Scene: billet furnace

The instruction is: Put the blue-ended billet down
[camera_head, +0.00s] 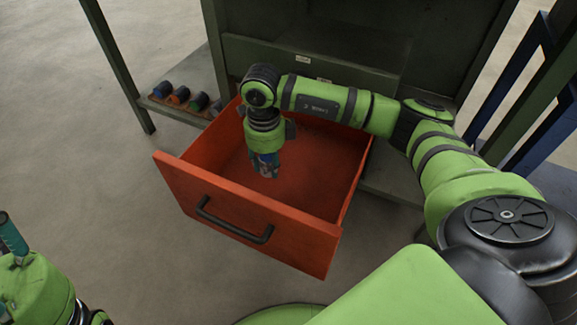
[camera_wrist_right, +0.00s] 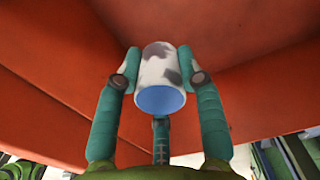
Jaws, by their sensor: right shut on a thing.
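The blue-ended billet (camera_wrist_right: 160,78) is a short cylinder with mottled white and grey sides and a blue end face turned toward the right wrist camera. My right gripper (camera_head: 266,168) points down inside the open orange-red drawer (camera_head: 245,215). Its teal fingers are shut around the billet's sides, as the right wrist view shows. In the head view the fingers mostly hide the billet, and I cannot tell whether it touches the drawer floor. My left gripper (camera_head: 12,238) shows only in part at the lower left edge, away from the drawer; its jaw state is unclear.
The drawer's black handle (camera_head: 233,222) faces the front. Several dark cylinders with coloured ends (camera_head: 180,96) lie on a low shelf at the left of the dark cabinet (camera_head: 310,55). Blue rails (camera_head: 520,90) stand at the right. Drawer floor right of my gripper looks empty.

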